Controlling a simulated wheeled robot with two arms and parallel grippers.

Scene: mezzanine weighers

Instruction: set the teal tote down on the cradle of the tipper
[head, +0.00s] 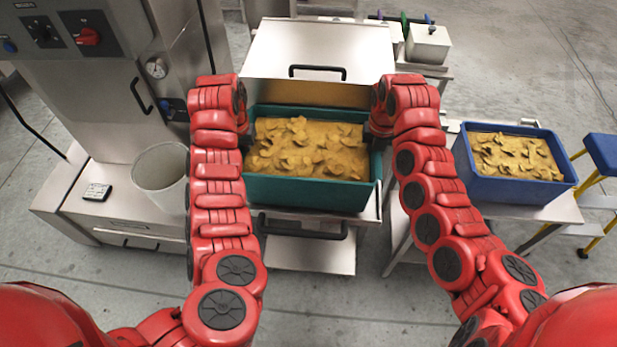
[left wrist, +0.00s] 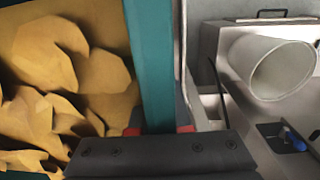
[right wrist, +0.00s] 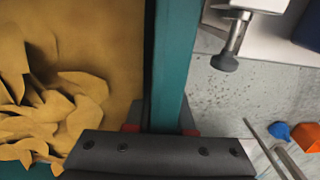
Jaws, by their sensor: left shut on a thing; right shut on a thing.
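The teal tote (head: 306,194), full of yellow-brown chip-like pieces, is in the middle of the head view, level between my arms. My left gripper (head: 247,139) is shut on its left wall, and my right gripper (head: 374,134) is shut on its right wall. The left wrist view shows the tote's wall (left wrist: 152,60) between the jaws; the right wrist view shows the opposite wall (right wrist: 176,60) likewise. The steel tipper (head: 320,52) stands behind the tote, with a black handle on its sloped cover. A steel ledge shows below the tote; whether they touch, I cannot tell.
A blue tote (head: 520,187) of similar pieces stands on a steel table at right, beside a blue-topped yellow step (head: 604,152). A white bin (head: 160,174) stands left, on a steel machine base with a small dark scale (head: 97,192). The front floor is clear.

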